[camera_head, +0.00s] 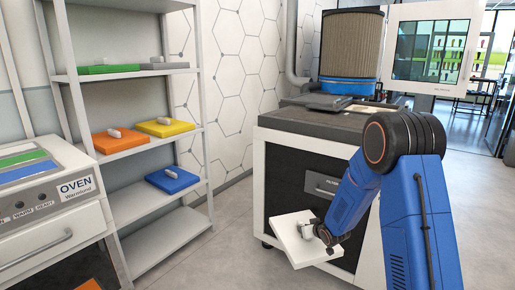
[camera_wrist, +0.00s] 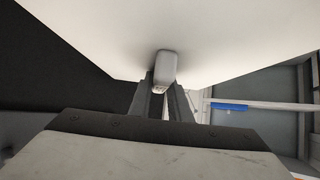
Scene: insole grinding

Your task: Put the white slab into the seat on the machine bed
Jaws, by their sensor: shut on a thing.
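The white slab (camera_head: 293,243) hangs tilted in front of the machine's cabinet, clear of the bed. My gripper (camera_head: 322,233) is shut on the slab's small grey handle. In the wrist view the slab (camera_wrist: 215,38) fills the upper part, and its handle (camera_wrist: 165,66) sits between the fingertips of my gripper (camera_wrist: 164,88). The machine (camera_head: 312,175) has a dark top bed (camera_head: 315,122) with a blue-based ribbed cylinder (camera_head: 350,50) above it. A pale patch shows on the bed behind my arm; I cannot tell whether it is the seat.
A shelf rack (camera_head: 138,141) at the left holds green, grey, orange, yellow and blue slabs with handles. An oven (camera_head: 50,200) stands at the lower left. A screen (camera_head: 432,50) stands at the upper right. The floor between rack and machine is clear.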

